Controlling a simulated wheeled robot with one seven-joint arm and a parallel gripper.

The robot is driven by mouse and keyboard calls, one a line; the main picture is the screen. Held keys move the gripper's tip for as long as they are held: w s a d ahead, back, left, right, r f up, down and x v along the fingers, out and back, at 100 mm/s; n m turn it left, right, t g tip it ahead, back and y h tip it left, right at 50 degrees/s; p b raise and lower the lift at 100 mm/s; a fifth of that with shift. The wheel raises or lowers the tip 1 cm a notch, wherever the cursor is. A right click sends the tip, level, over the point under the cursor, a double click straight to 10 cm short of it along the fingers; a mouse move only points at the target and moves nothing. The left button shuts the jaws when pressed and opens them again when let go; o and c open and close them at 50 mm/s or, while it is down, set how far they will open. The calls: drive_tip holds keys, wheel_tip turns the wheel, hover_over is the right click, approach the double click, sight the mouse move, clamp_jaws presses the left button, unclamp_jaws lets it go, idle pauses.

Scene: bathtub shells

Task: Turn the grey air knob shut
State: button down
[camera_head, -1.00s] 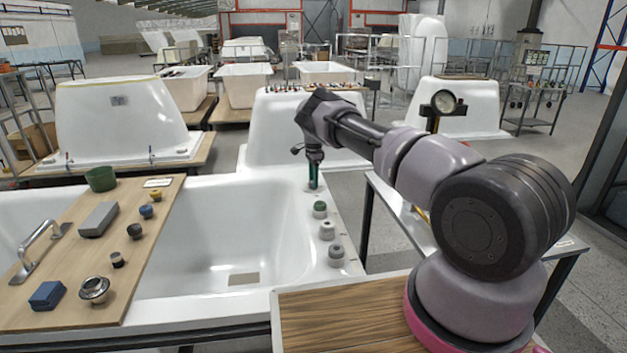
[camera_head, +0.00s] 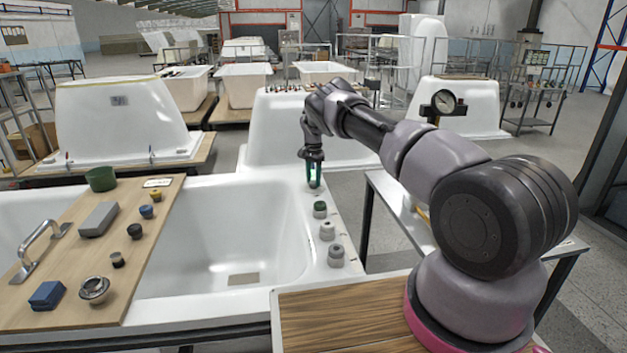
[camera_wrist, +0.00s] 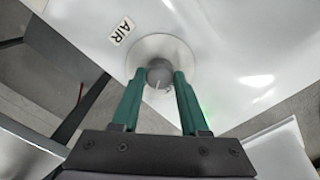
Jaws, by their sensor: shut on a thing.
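The grey air knob (camera_wrist: 160,72) sits on a round white base (camera_wrist: 171,49) on the tub rim, beside a label reading AIR (camera_wrist: 122,30). A white pointer mark shows on the knob. My gripper (camera_wrist: 163,80) has its two green fingers on either side of the knob and is shut on it. In the head view my gripper (camera_head: 314,184) points down at the far end of the tub's right rim (camera_head: 318,262). There the fingers hide the knob.
A green-topped knob (camera_head: 320,209) and two grey-topped knobs, one nearer (camera_head: 327,231) and one nearest (camera_head: 336,255), stand along the same rim. A wooden board (camera_head: 75,260) with several loose parts lies across the tub's left side. A metal table (camera_head: 405,215) stands to the right.

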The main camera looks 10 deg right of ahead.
sight(314, 181)
drive_tip(key=n, duration=1.2)
idle(0.5)
drive_tip(key=shift+c, duration=2.1)
unclamp_jaws()
wheel_tip(314, 181, up, 11)
